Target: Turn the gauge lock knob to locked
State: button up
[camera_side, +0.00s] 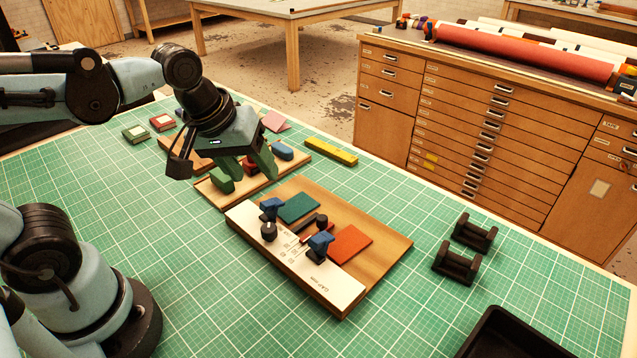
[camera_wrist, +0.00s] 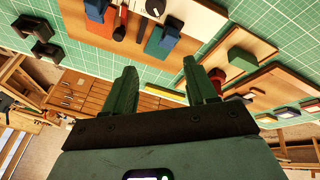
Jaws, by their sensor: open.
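The gauge board (camera_side: 383,255) is a wooden base with a white printed panel (camera_side: 297,262) along its front edge. A round black knob (camera_side: 268,231) stands on the panel. It also shows at the top edge of the wrist view (camera_wrist: 155,6), partly cut off. I cannot read which setting it points to. Two blue clamp-like pieces (camera_side: 319,245) and a dark bar with a round end (camera_side: 320,221) stand beside it. My gripper (camera_side: 243,178) has green fingers, open and empty, apart from the knob, above and behind-left of the board. It also shows in the wrist view (camera_wrist: 162,82).
A green pad (camera_side: 298,207) and a red pad (camera_side: 350,243) lie on the board. A second board (camera_side: 218,199) with coloured blocks lies below my gripper. Two black cradles (camera_side: 456,263) and a black tray (camera_side: 515,335) are at right. The mat's front middle is clear.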

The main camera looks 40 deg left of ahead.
aim_at(269, 228)
jog(key=shift+d+f+n+g, duration=0.5)
jog(key=shift+f+n+g, duration=0.25)
jog(key=shift+f+n, duration=1.1)
jog(key=shift+d+f+n+g, duration=0.45)
jog(key=shift+f+n+g, duration=0.35)
jog(key=shift+f+n, duration=1)
jog(key=shift+d+f+n+g, duration=0.5)
jog(key=shift+f+n+g, duration=0.25)
jog(key=shift+f+n, duration=1.1)
jog(key=shift+r+n, duration=0.25)
jog(key=shift+n, duration=0.05)
jog(key=shift+c, duration=0.3)
jog(key=c, duration=1)
